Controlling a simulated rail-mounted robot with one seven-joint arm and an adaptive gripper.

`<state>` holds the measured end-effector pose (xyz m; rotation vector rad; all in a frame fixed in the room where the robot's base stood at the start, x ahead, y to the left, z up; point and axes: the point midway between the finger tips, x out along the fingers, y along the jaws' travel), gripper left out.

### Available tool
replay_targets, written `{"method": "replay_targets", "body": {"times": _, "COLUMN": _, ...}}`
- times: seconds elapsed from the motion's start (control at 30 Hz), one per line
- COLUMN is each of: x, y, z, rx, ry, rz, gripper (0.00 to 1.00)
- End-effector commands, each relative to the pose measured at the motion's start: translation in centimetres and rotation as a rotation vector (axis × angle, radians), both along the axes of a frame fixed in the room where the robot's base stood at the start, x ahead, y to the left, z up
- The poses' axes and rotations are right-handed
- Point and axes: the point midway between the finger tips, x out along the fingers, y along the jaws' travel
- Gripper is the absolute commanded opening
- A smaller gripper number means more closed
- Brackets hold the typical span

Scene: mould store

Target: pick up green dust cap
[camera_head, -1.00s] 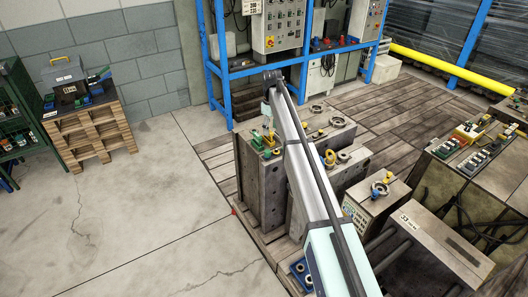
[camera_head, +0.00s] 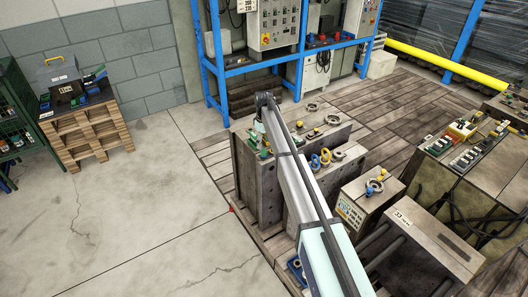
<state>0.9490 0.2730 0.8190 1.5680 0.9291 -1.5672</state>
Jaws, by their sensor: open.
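Small green parts stand on top of the grey steel mould block (camera_head: 258,185) at its left end. One green cap-like part (camera_head: 254,139) is near the back left edge, another (camera_head: 265,153) near the front edge. I cannot tell for sure which is the green dust cap. My arm reaches over the block from the bottom of the view. My gripper (camera_head: 262,138) hangs down from the arm's far end, just above the block's left end, close to the green parts. It is open, with nothing seen between the fingers. The fingers are tiny and partly hidden.
Blue and yellow eyebolts (camera_head: 320,159) stand on the block right of my arm. A smaller block (camera_head: 365,199) carries another ring. A blue rack (camera_head: 222,85) rises behind. A pallet stack (camera_head: 90,137) stands far left. The concrete floor on the left is free.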

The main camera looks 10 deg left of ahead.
Motion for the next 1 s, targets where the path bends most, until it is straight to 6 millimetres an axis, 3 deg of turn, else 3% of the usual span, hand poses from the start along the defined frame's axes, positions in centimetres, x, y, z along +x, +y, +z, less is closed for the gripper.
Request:
{"method": "replay_targets", "body": {"times": 0.23, "x": 0.0, "y": 0.2, "z": -1.3, "rx": -0.001, "ry": 0.003, "rz": 0.000, "gripper": 0.58}}
{"method": "replay_targets", "body": {"times": 0.5, "x": 0.1, "y": 0.3, "z": -4.8, "rx": 0.000, "ry": 0.001, "rz": 0.000, "gripper": 0.58}}
{"method": "replay_targets", "body": {"times": 0.77, "x": 0.1, "y": 0.3, "z": -5.3, "rx": 0.000, "ry": 0.000, "rz": 0.000, "gripper": 0.58}}
{"method": "replay_targets", "body": {"times": 0.93, "x": 0.1, "y": 0.3, "z": -5.3, "rx": 0.000, "ry": 0.000, "rz": 0.000, "gripper": 0.16}}
{"method": "replay_targets", "body": {"times": 1.0, "x": 0.1, "y": 0.3, "z": -5.3, "rx": 0.000, "ry": 0.000, "rz": 0.000, "gripper": 0.15}}
